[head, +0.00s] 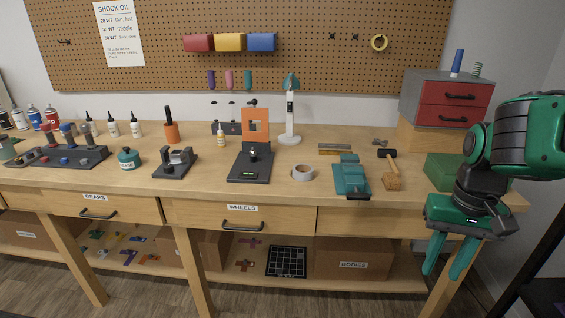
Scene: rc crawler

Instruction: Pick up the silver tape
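The silver tape (302,173) is a grey-white roll lying flat near the front edge of the wooden workbench. It sits between a dark stand with an orange plate and a teal vise. My gripper (447,274) hangs at the right, in front of the bench's edge and well to the right of the tape. Its two green fingers point down and are spread apart with nothing between them. Nothing hides the tape.
The dark stand (250,167) is left of the tape and the teal vise (351,178) right of it. A white lamp (290,115) stands behind. A wooden mallet (391,174) and green box (447,170) lie toward my arm.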

